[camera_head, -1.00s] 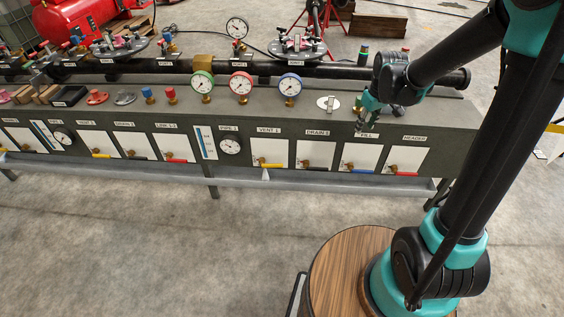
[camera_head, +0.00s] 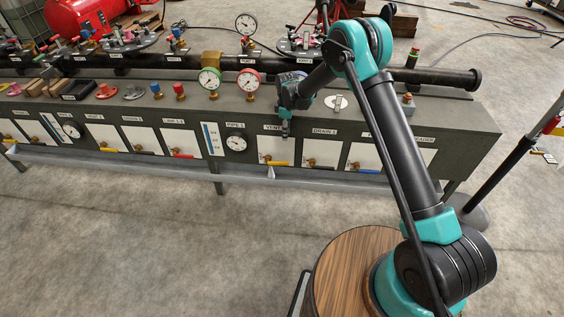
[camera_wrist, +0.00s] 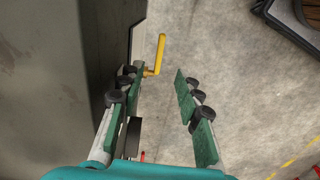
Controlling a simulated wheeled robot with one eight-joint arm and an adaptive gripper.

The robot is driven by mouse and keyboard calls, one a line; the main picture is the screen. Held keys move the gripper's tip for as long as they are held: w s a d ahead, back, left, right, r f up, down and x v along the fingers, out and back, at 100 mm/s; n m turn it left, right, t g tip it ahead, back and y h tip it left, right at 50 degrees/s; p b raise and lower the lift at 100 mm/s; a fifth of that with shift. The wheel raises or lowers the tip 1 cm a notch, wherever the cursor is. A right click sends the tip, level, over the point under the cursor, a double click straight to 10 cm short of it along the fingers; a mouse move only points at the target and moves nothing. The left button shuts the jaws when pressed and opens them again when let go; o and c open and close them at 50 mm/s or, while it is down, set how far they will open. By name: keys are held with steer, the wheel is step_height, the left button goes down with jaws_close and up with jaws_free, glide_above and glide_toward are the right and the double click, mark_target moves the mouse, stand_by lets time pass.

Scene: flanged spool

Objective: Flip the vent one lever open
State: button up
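The vent one lever is a yellow handle (camera_head: 277,163) on a brass valve, low on the white VENT 1 panel (camera_head: 270,145) on the bench front. It lies roughly level, parallel to the bench front. In the wrist view the yellow lever (camera_wrist: 160,52) shows beyond my fingertips, close to the left finger. My gripper (camera_wrist: 156,76) is open and empty, with clear floor visible between its fingers. In the head view my gripper (camera_head: 285,130) hangs at the top of the VENT 1 panel, above the lever, and partly covers the label. I cannot tell whether a finger touches the lever.
The DRAIN 1 lever (camera_head: 318,167) and the blue FILL lever (camera_head: 364,169) are to the right. The PIPE 1 gauge (camera_head: 236,143) is to the left. A grey rail (camera_head: 240,178) runs below the panels. Gauges and a black pipe (camera_head: 440,75) stand above.

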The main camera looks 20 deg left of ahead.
mark_target(282, 162)
steer(key=shift+n, duration=0.3)
steer(key=f, duration=0.6)
steer(key=a+f, duration=0.1)
steer(key=f, duration=1.2)
steer(key=shift+s+a, duration=0.3)
steer(key=shift+a, duration=0.05)
jaws_close()
